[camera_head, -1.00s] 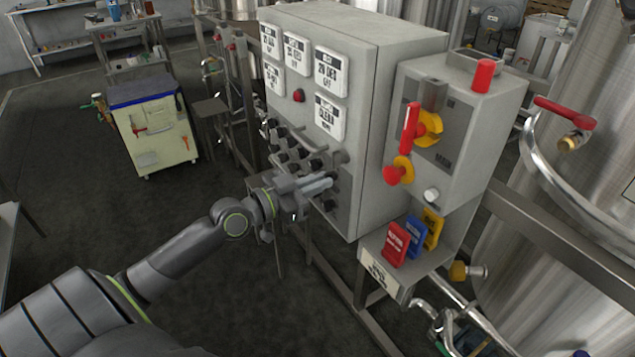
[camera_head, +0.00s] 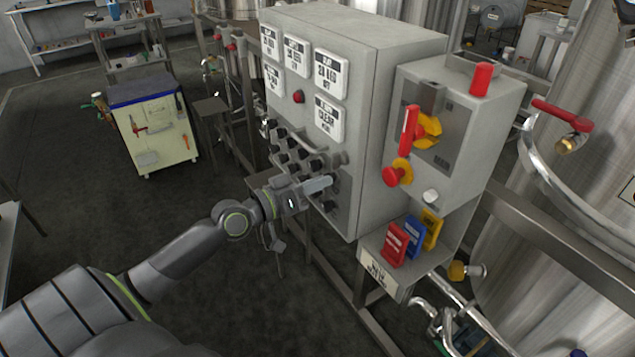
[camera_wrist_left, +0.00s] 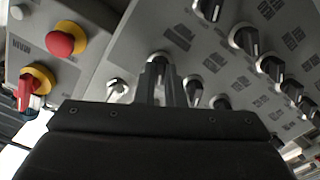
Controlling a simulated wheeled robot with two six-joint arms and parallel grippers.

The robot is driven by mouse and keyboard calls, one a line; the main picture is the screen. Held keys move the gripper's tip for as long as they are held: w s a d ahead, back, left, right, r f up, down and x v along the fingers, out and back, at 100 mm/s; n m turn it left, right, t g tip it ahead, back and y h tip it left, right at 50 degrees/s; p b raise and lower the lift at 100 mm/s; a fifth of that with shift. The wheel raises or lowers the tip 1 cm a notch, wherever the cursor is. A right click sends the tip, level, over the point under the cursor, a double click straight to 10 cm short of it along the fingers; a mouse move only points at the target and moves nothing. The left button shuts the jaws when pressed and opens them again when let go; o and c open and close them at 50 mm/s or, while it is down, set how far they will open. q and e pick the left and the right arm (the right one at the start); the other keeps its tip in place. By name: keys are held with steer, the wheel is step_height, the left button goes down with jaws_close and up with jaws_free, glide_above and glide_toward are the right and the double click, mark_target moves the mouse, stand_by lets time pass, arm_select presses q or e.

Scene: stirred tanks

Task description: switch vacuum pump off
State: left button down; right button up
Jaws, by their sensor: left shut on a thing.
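The control cabinet's front panel carries several black rotary knobs (camera_head: 296,155) in rows. My left gripper (camera_head: 327,184) is at the lower right of these knobs, its fingers pointing into the panel. In the left wrist view, the fingers (camera_wrist_left: 162,84) are shut around one black knob (camera_wrist_left: 158,59) with a light collar, and they hide much of it. The small labels beside the knobs are too blurred to read, so I cannot tell which one is the vacuum pump's. My right gripper is not in view.
A grey box with a red-handled yellow rotary switch (camera_head: 426,130) and a red mushroom button (camera_head: 397,172) sits right of the panel. A bar handle (camera_head: 336,158) is close above my gripper. Neighbouring knobs (camera_wrist_left: 221,102) are near the fingers. Red, blue and yellow tags (camera_head: 413,237) stand below.

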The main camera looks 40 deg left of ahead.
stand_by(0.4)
arm_select(q)
steer(key=c, duration=1.5)
jaws_free()
steer(key=shift+b+v, duration=0.5)
steer(key=shift+v, duration=8.2)
steer(key=shift+f, duration=0.1)
